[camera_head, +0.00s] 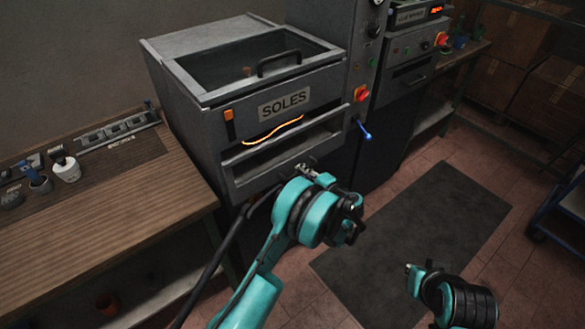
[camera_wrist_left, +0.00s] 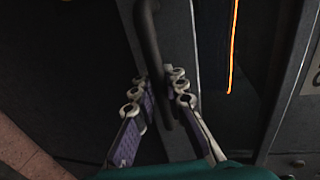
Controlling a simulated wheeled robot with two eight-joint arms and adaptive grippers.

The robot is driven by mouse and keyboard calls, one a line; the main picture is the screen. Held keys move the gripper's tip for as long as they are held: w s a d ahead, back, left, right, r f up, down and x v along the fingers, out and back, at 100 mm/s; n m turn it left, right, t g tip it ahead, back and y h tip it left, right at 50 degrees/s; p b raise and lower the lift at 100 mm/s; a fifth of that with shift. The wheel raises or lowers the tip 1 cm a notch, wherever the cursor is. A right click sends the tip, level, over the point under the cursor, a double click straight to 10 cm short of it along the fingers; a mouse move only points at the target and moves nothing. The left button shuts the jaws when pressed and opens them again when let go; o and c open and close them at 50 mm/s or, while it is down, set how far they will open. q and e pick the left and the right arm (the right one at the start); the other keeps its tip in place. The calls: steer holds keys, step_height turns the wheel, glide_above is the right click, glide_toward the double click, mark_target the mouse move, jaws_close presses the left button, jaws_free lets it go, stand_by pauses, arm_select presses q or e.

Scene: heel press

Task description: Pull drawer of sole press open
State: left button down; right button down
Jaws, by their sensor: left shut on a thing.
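The sole press (camera_head: 285,103) is a grey machine labelled SOLES, with a glowing orange slit. Its drawer front (camera_head: 262,181) is the grey panel low on the machine, below a dark gap. In the left wrist view a dark bar handle (camera_wrist_left: 150,38) stands on the grey drawer front (camera_wrist_left: 178,35). My left gripper (camera_head: 306,172) is at the drawer front, shut on this handle. The left wrist view shows its fingers (camera_wrist_left: 160,88) on either side of the bar. My right gripper (camera_head: 412,270) hangs empty over the floor at lower right; its finger opening is too small to judge.
A wooden bench (camera_head: 95,210) with small bottles stands left. A blue-tipped lever (camera_head: 364,131) and a red knob (camera_head: 361,93) are right of the drawer. A dark mat (camera_head: 420,225) covers open floor in front. A blue cart (camera_head: 562,215) stands at the right edge.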

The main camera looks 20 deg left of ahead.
arm_select(q)
steer(key=f+v, duration=0.2)
steer(key=v, duration=0.7)
steer(key=f+v, duration=0.2)
steer(key=v, duration=0.7)
steer(key=shift+s+d, duration=0.3)
steer(key=shift+d, duration=0.1)
arm_select(e)
steer(key=shift+s+a, duration=0.15)
steer(key=shift+s, duration=0.25)
arm_select(q)
steer(key=c, duration=1.5)
jaws_free()
steer(key=shift+c, duration=0.2)
